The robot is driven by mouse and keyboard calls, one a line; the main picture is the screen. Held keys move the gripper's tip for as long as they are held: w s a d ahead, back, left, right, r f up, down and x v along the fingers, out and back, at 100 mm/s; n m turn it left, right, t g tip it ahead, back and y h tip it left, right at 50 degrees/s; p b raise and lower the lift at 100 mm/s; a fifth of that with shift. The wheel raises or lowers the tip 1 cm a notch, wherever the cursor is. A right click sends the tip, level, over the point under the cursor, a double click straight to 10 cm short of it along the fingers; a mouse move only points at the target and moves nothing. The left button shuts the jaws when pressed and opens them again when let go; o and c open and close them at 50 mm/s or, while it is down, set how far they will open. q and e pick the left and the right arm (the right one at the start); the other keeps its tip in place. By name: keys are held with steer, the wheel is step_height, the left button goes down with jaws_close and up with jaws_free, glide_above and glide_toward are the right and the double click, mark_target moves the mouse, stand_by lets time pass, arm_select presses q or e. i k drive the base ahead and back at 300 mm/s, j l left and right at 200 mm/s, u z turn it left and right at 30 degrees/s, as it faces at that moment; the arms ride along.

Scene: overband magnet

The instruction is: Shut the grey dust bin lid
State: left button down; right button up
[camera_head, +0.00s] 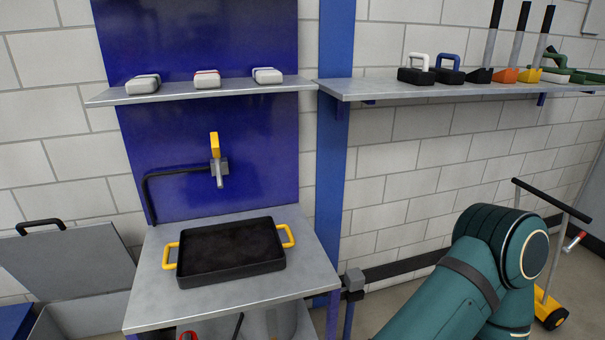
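The grey dust bin (98,318) stands at the lower left, beside the metal table. Its grey lid (75,262) is open, tilted up at the back of the bin. A black handle (40,227) sits at the lid's upper edge. The lower part of the bin is cut off by the picture's bottom edge, and its inside is mostly hidden. Neither of my grippers is in view; only a teal link of my own arm shows at the lower right, far from the bin.
A metal table (235,297) holds a black tray (232,270) with yellow handles, close to the bin's right. A blue container (14,320) is left of the bin. Shelves (205,92) with small items are above. A wheeled tool (550,308) stands at right.

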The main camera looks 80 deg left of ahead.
mark_target(64, 262)
steer(key=u, duration=4.1)
steer(key=i+j, duration=0.2)
steer(key=j+u, duration=0.05)
steer(key=j, duration=0.05)
